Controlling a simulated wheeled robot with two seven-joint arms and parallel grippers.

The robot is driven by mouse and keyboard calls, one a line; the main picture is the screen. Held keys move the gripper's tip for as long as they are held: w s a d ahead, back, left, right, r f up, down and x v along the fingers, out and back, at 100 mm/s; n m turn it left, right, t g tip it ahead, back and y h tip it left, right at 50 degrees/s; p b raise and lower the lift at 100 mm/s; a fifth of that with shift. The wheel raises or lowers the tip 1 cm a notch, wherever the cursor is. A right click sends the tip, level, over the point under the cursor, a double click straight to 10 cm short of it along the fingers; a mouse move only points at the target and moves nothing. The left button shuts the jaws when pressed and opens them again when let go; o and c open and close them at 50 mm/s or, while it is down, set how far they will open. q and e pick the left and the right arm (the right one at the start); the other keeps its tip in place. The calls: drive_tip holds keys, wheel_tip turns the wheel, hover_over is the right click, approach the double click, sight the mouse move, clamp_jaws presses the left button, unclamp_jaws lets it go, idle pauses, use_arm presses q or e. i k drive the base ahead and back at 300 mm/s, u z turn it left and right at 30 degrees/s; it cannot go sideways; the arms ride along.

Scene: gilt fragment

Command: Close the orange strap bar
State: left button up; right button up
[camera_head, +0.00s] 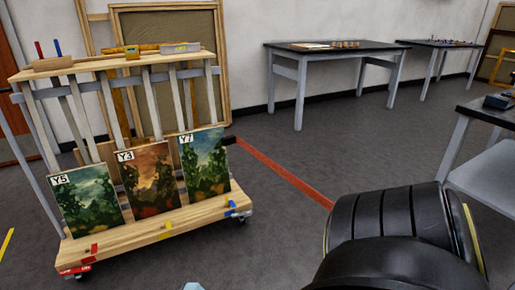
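A wooden cart (150,234) on casters stands at the left, with upright slats and three paintings leaning in it. The paintings are labelled Y5 (88,200), Y3 (150,178) and Y7 (205,165). A long orange-red strip (285,171) runs from beside the cart's right end toward the lower right. I cannot tell whether it is the strap bar swung out or a floor marking. No other clear orange bar shows across the paintings' fronts.
The cart's top shelf (110,63) holds small tools and blocks. Large framed panels (180,50) lean on the wall behind. Dark-topped tables (335,46) stand at the back and right. Grey floor between cart and tables is open.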

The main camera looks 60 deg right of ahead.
sight(320, 198)
drive_tip(key=u, duration=2.1)
drive_tip(key=k, duration=2.95)
drive_tip(key=z, duration=2.3)
drive_tip(key=i, duration=0.5)
drive_tip(key=u, duration=1.7)
drive_tip(key=k, duration=0.25)
drive_tip(key=z, duration=0.65)
